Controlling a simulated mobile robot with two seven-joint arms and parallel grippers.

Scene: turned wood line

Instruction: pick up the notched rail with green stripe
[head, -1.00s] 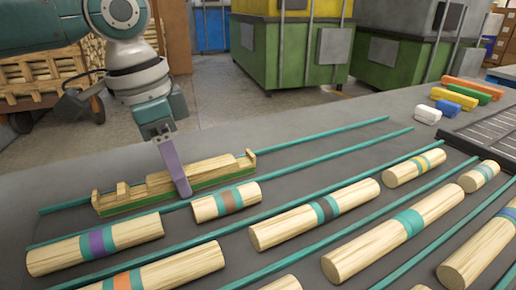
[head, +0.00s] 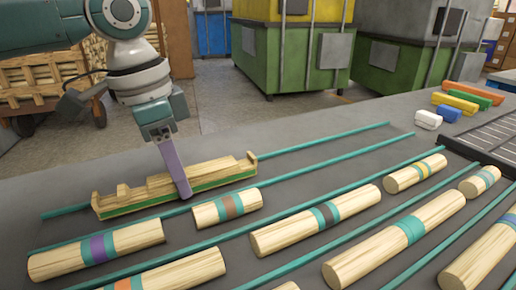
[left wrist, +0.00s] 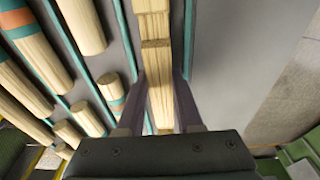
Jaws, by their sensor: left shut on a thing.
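The notched rail (head: 126,198) is pale wood with a green stripe along its lower side and several steps along its top. It lies at the far left of the grey table, by a teal strip. My left gripper (head: 180,188) reaches down over its middle, one purple finger on the near side; the far finger is hidden in the head view. In the left wrist view the rail (left wrist: 156,65) runs between the two fingers of my left gripper (left wrist: 161,100), which are shut on it. My right gripper is not in view.
Several striped wooden cylinders (head: 315,220) lie between teal strips (head: 330,143) in front of the rail. One short cylinder (head: 227,206) lies close to the gripper's finger. Coloured blocks (head: 455,103) and a dark grid tray (head: 490,138) are at the right. The table behind the rail is clear.

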